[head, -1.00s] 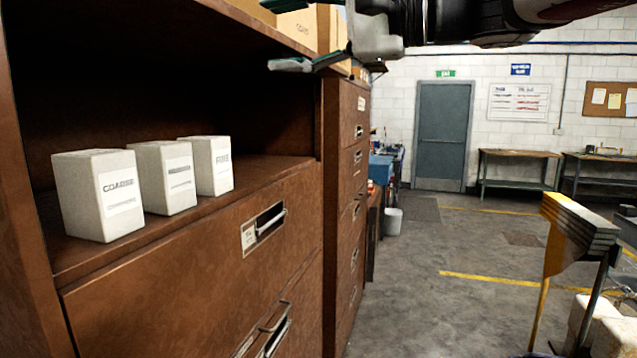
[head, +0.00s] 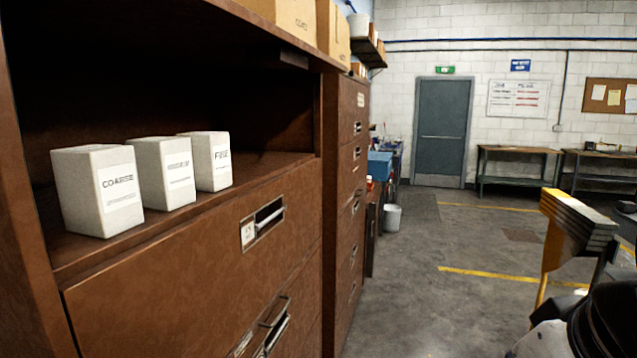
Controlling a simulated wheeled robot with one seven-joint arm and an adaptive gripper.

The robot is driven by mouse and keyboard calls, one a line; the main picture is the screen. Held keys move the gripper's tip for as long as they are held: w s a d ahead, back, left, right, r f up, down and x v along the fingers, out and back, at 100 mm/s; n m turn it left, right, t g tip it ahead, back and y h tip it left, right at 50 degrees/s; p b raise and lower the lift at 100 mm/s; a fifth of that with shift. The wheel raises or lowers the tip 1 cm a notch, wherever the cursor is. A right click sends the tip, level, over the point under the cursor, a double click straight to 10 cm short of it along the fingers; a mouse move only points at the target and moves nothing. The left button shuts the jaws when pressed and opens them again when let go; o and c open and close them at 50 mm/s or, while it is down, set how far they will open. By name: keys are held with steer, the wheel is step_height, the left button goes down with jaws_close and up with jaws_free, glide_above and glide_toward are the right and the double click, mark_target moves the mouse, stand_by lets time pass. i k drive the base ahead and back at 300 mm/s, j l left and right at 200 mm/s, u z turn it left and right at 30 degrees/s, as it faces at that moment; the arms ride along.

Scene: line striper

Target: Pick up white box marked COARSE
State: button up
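The white box marked COARSE (head: 97,190) stands upright on the open shelf of the brown cabinet (head: 190,245), at the left end of a row of three white boxes. Its label faces out to the right. The middle white box (head: 163,173) has a label too blurred to read. The third white box (head: 207,161) seems to be marked FINE.
A shelf board roofs the opening, with cardboard boxes (head: 292,22) on top. A drawer handle (head: 269,216) juts out below the shelf. The concrete floor between is clear, with a white bin (head: 392,217) farther back.

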mark_target(98, 186)
steer(key=i+l, duration=0.1)
steer(key=i, duration=0.25)
steer(key=i+l, duration=0.1)
steer(key=i, duration=0.25)
steer(key=i+l+u, duration=0.1)
steer(key=u, duration=0.3)
steer(key=i+l+u, duration=0.15)
steer(key=u, duration=0.2)
steer(key=i+l+u, duration=0.2)
steer(key=u, duration=0.95)
steer(key=i+l, duration=0.05)
